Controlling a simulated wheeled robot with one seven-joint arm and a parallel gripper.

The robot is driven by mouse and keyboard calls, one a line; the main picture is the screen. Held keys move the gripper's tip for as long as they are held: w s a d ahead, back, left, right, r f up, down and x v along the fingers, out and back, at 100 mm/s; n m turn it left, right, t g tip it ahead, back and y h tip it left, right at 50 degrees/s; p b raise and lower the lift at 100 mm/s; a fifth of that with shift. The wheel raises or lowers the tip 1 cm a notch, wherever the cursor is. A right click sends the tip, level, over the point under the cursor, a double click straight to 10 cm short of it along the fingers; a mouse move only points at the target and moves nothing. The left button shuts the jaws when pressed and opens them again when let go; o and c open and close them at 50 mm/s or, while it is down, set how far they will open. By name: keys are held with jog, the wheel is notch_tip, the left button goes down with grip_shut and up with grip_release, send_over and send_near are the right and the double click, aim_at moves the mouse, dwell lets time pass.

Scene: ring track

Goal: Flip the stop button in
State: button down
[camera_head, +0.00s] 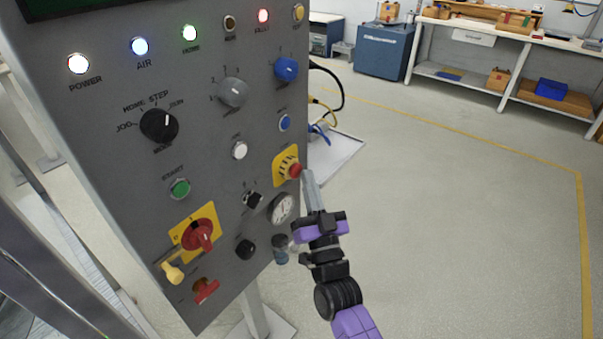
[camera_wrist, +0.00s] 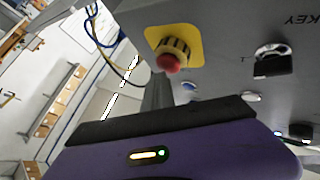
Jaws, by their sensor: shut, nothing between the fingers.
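The stop button (camera_head: 295,171) is a red mushroom head with a yellow-and-dark collar on a yellow plate, at the right edge of the grey control panel (camera_head: 120,205). It also shows at the top middle of the wrist view (camera_wrist: 168,63), with its red head standing out from the collar. My gripper (camera_head: 308,176) is shut and empty, its grey fingers pointing up just right of the red head. In the wrist view its fingertips (camera_wrist: 158,80) are just below the red head. I cannot tell whether they touch it.
A black key switch (camera_wrist: 272,62) is beside the stop button. Open floor (camera_head: 450,210) lies to the right.

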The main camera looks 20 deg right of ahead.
jog(key=shift+s+d, duration=0.5)
jog(key=shift+s, duration=0.2)
jog(key=shift+s, duration=0.1)
jog(key=s+d, duration=0.1)
jog(key=s, duration=0.1)
jog(key=s+d, duration=0.2)
jog(key=shift+b, duration=0.3)
dwell(0.3)
jog(key=s+f+n+g, duration=0.1)
jog(key=s+f+g, duration=0.1)
jog(key=s, duration=1.1)
jog(key=s+f+n+g, duration=0.1)
jog(key=s+g, duration=0.3)
jog(key=s, duration=1)
jog(key=s+f+n+g, duration=0.1)
jog(key=s+f+g, duration=0.1)
jog(key=s, duration=1.2)
jog(key=shift+s+a+f+g+y, duration=0.2)
jog(key=shift+a+f+g+y, duration=0.2)
jog(key=shift+f, duration=0.4)
